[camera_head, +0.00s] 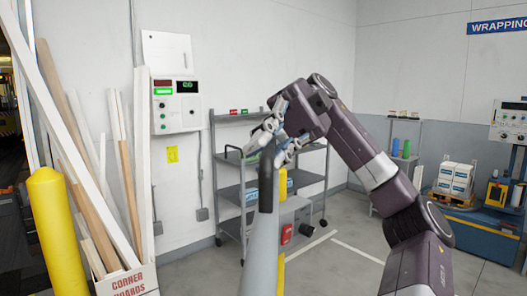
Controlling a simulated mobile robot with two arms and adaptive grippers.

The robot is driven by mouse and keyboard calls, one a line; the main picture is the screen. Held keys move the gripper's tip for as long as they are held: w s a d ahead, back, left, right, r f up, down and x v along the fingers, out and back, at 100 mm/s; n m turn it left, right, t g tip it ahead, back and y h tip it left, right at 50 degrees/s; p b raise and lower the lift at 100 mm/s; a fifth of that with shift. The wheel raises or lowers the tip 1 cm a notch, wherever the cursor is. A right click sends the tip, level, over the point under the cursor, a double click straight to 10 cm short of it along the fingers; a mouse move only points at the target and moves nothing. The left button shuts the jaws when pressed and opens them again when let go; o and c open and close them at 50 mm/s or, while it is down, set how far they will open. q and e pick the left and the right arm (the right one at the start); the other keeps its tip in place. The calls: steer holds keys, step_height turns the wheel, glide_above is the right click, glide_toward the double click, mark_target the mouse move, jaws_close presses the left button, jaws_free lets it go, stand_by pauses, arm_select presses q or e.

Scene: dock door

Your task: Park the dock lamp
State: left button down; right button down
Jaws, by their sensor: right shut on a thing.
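The dock lamp seems to be the grey arm (263,235) that rises from the bottom middle of the head view, with a dark upper end (266,182). Its lamp head cannot be made out clearly. My right gripper (268,146) comes in from the right and is at the top of this dark end. Its fingers are shut on it, and they hide part of what they hold. My left gripper is not in view.
A grey shelf cart (313,180) stands behind the lamp arm. A yellow post (56,235) and a box of corner boards (128,282) are at left. A control box (176,105) hangs on the wall. Open floor (345,265) lies at centre right, before a blue wrapping machine (470,222).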

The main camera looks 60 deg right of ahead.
steer(key=shift+r, duration=0.1)
steer(key=c, duration=2)
jaws_free()
steer(key=shift+w, duration=0.15)
steer(key=shift+d+r, duration=0.1)
steer(key=shift+r, duration=4.9)
